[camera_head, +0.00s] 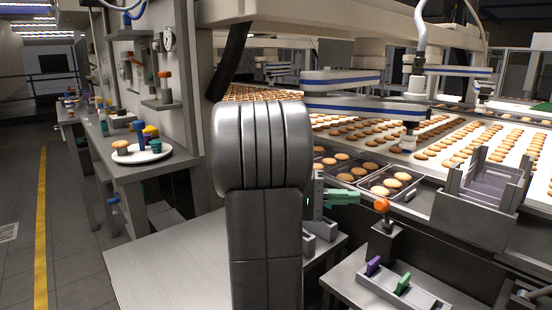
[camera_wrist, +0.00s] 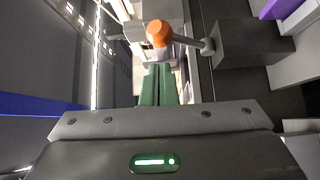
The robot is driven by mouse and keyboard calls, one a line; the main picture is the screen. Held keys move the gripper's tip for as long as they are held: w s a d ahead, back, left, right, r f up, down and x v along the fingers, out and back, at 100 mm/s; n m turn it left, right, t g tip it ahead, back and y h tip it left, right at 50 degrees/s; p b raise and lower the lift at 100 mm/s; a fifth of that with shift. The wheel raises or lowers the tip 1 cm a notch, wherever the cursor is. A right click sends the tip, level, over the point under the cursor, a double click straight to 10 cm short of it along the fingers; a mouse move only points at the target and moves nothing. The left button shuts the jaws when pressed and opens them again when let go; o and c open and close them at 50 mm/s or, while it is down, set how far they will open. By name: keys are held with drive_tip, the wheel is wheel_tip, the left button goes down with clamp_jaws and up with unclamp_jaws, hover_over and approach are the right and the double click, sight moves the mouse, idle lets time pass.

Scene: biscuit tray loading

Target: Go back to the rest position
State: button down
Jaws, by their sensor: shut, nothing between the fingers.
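My gripper (camera_head: 343,197) has green fingers that point right in the head view, just past my grey arm. In the wrist view its fingers (camera_wrist: 158,84) lie side by side, shut and empty. A lever with an orange knob (camera_head: 381,205) stands a little right of the fingertips in the head view. The orange knob also shows in the wrist view (camera_wrist: 158,33), beyond the fingertips; a gap seems to lie between them. My arm hides part of the gripper's body and the bench behind it.
Trays of biscuits (camera_head: 392,188) sit behind the knob, beside the white conveyor (camera_head: 455,155) with rows of biscuits. A rack with purple and green pieces (camera_head: 388,284) stands low in front. A plate (camera_head: 142,158) is on the left bench. A bare bench top (camera_head: 165,270) lies at lower left.

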drive_tip(key=w+d+n+y+p, duration=0.1)
drive_tip(key=d+p, duration=0.3)
drive_tip(key=p, duration=0.2)
drive_tip(key=w+d+n+y+p, duration=0.1)
drive_tip(key=w+d+p, duration=0.1)
drive_tip(key=d+p, duration=0.2)
drive_tip(key=w+d+n+y+p, duration=0.1)
drive_tip(key=d+p, duration=0.3)
drive_tip(key=p, duration=0.6)
drive_tip(key=shift+w+d+n+g+y, duration=0.15)
drive_tip(key=shift+w+n+g+y, duration=0.2)
drive_tip(key=shift+w, duration=0.2)
drive_tip(key=shift+w+d+f+n+y+p, duration=0.2)
drive_tip(key=shift+f+n+y+p, duration=0.2)
drive_tip(key=shift+p, duration=1)
